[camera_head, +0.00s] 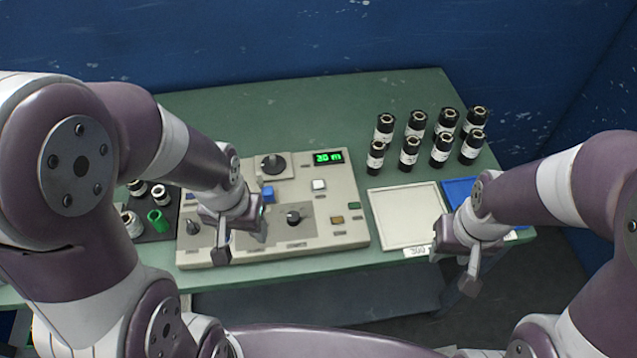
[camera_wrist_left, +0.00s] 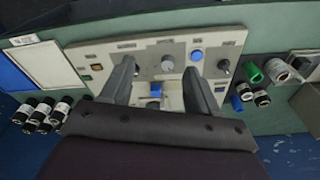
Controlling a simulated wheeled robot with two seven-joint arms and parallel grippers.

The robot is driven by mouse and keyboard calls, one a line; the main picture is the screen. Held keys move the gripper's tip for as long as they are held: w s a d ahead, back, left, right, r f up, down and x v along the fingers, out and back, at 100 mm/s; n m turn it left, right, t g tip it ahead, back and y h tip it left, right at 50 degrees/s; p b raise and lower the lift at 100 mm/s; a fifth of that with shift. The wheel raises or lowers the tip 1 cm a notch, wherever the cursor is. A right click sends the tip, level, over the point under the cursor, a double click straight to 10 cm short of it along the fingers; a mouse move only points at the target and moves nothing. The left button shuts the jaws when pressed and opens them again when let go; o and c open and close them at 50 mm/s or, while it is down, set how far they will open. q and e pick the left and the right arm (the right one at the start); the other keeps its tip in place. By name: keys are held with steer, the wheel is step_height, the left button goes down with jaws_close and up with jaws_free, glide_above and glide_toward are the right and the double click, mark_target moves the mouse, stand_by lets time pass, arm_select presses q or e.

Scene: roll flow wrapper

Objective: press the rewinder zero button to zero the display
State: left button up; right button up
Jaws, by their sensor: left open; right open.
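The grey control panel (camera_head: 330,238) lies on the green table, with a lit green display (camera_head: 328,157) that seems to read 20 m. A white square button (camera_head: 319,184) sits below the display. I cannot read the labels, so I cannot tell which is the zero button. My right gripper (camera_head: 455,270) is open and empty near the table's front edge.
A black mat (camera_head: 155,236) with small rolls is at the left.

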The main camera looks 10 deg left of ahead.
arm_select(q)
jaws_close()
stand_by(0.3)
stand_by(1.3)
